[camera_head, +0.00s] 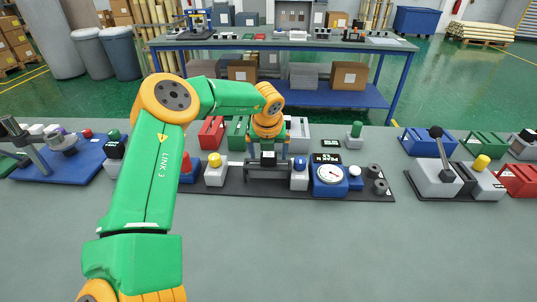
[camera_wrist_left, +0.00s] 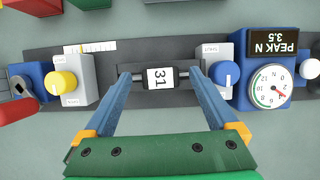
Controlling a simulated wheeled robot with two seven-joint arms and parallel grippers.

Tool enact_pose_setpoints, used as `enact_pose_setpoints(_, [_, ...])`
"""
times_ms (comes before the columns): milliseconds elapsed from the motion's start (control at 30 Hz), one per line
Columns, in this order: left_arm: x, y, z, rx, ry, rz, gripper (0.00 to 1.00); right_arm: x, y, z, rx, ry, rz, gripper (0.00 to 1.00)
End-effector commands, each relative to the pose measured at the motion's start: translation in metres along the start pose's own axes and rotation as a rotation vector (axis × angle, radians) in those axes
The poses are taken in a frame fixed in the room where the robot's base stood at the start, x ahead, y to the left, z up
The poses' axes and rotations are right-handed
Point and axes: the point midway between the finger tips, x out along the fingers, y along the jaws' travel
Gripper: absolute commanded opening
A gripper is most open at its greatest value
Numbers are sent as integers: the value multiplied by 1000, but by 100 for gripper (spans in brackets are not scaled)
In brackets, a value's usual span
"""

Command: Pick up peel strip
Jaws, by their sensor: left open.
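My left gripper (camera_head: 268,156) reaches down over the dark base plate (camera_head: 225,187) of a bench fixture. In the left wrist view its two blue fingers are apart (camera_wrist_left: 158,72). Between the fingertips is a dark cylinder-like piece (camera_wrist_left: 182,74) with a white label reading 31, and short rods show at its ends. The fingers stand on either side of it; whether they touch it I cannot tell. I cannot make out a separate peel strip; the label piece is the only thing between the fingers. My right gripper is not in view.
Right of the fingers are a white block with a blue knob (camera_wrist_left: 223,74) and a round gauge (camera_wrist_left: 267,84) under a PEAK N 3.5 display (camera_wrist_left: 277,43). Left is a block with a yellow knob (camera_wrist_left: 65,82). A lever fixture (camera_head: 437,180) stands right.

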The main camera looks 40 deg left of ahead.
Motion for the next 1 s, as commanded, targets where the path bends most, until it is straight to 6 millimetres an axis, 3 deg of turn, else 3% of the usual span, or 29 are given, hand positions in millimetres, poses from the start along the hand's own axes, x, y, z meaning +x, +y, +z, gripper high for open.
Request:
enact_pose_setpoints(167, [1,0,0,0,-1,-1,92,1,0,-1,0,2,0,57])
enact_pose_setpoints(500, [1,0,0,0,-1,0,3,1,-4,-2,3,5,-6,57])
enact_pose_setpoints(800, [-3,0,2,0,-4,-2,1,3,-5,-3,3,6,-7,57])
enact_pose_setpoints(1000, [-31,-1,15,-2,-8,-2,1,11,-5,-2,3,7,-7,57])
